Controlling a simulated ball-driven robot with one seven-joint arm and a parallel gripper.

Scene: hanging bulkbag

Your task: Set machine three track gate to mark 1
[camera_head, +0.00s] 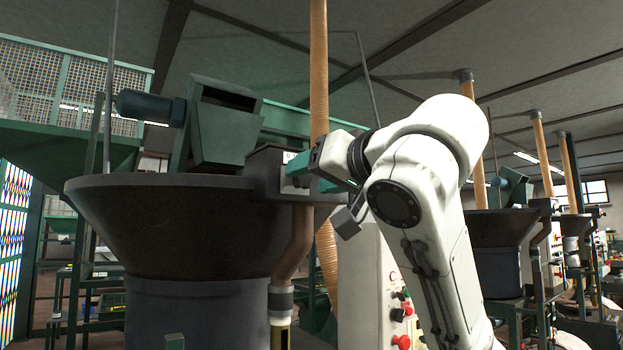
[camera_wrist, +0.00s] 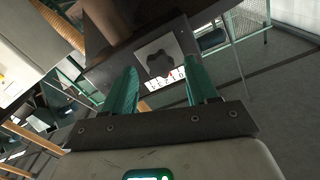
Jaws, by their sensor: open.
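A dark box (camera_head: 268,172) sits at the right rim of the large dark bowl (camera_head: 170,225) in the head view. In the wrist view the box face (camera_wrist: 105,80) carries a grey plate with a dark lobed knob (camera_wrist: 160,63), and a white scale strip (camera_wrist: 165,78) with dark marks below it. The marks are too small to read, and the setting cannot be told. My gripper (camera_wrist: 162,88) is open, its two green fingers reaching toward the face on either side of the strip. In the head view my gripper (camera_head: 305,170) is close to the box; contact cannot be told.
A tan ribbed hose (camera_head: 319,70) rises behind the box. A pale control cabinet (camera_head: 365,290) with red and black buttons stands below my arm. A green chute (camera_head: 222,125) stands over the bowl. Similar machines (camera_head: 500,250) stand to the right.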

